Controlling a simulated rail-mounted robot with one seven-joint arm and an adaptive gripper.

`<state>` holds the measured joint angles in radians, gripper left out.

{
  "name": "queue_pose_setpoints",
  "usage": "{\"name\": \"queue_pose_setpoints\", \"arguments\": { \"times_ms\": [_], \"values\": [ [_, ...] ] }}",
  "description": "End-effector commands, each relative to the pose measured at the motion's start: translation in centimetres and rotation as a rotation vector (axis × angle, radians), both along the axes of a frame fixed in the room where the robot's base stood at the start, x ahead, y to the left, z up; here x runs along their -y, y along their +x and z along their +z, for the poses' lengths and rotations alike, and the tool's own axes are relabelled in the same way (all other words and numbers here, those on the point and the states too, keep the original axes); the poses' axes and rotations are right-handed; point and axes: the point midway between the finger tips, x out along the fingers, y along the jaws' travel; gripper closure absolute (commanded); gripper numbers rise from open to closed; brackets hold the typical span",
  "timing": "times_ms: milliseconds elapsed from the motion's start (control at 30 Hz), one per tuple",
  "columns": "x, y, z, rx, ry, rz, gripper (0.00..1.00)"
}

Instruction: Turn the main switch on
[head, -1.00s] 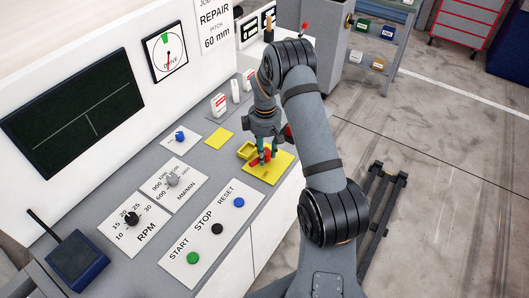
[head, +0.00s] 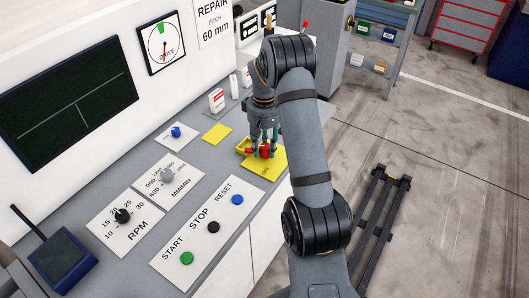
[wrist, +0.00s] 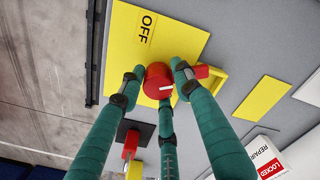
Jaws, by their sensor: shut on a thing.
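The main switch is a red round knob (wrist: 157,80) with a white mark on a yellow plate (wrist: 185,40). The plate reads "OFF" and also shows in the head view (head: 272,170). My gripper (wrist: 158,82) has three green fingers, shut around the knob from several sides. In the head view my gripper (head: 264,148) points down at the knob (head: 265,151), which shows as red between the fingertips. A small red piece (wrist: 202,72) lies beside one finger, next to a yellow frame (wrist: 213,83). The fingers partly hide the knob's sides.
Left of the switch are a yellow square (head: 217,132) and a blue knob (head: 176,132). Green (head: 187,258), black (head: 213,227) and blue (head: 237,199) buttons sit nearer. A white-and-red "LOCKED" tag (wrist: 268,158) stands on the panel.

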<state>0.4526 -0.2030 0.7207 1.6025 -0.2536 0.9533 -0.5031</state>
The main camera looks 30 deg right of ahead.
Motion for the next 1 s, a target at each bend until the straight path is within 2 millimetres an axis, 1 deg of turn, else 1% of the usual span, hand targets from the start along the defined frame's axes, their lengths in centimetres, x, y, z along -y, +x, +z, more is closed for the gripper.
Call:
{"name": "queue_pose_setpoints", "arguments": {
  "times_ms": [33,300,500,800,1000],
  "values": [
    [-0.05,-0.08,-0.49,-0.003,0.001,-0.046,0.93],
    [-0.11,0.02,-0.42,-0.004,0.002,-0.293,0.93],
    [-0.11,0.06,-0.35,-0.005,0.002,-0.443,0.93],
    [-0.11,0.08,-0.22,-0.006,0.003,-0.585,0.93],
    [-0.07,0.08,-0.14,-0.006,0.004,-0.624,0.92]
  ]
}}
